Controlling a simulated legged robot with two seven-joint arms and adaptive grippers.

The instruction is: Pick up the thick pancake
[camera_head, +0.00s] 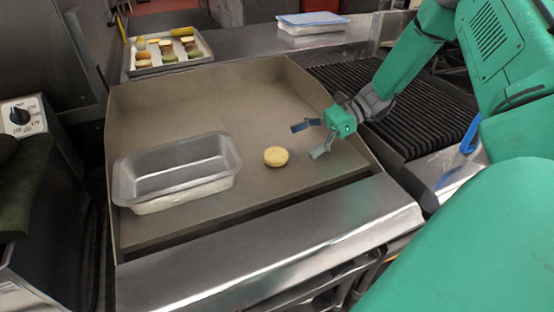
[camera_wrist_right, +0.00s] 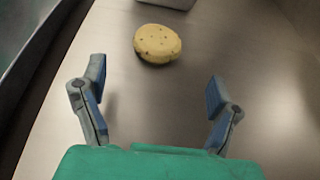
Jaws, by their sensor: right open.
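The thick pancake (camera_head: 276,156) is a small round yellow disc lying flat on the griddle surface (camera_head: 215,110). It also shows in the right wrist view (camera_wrist_right: 158,43), with small brown specks, ahead of the fingers. My right gripper (camera_head: 312,140) is open and empty to the right of the pancake, its fingers pointing toward it with a gap between. In the right wrist view the two blue-grey fingers (camera_wrist_right: 158,98) are spread wide and the pancake lies beyond their tips, not between them. My left gripper is not in view.
An empty metal loaf pan (camera_head: 176,168) stands left of the pancake on the griddle. Raised walls edge the griddle's sides and back. A tray (camera_head: 205,47) of several colourful food pieces and a blue-lidded container (camera_head: 312,22) stand behind. A dark ribbed grill (camera_head: 425,105) lies right.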

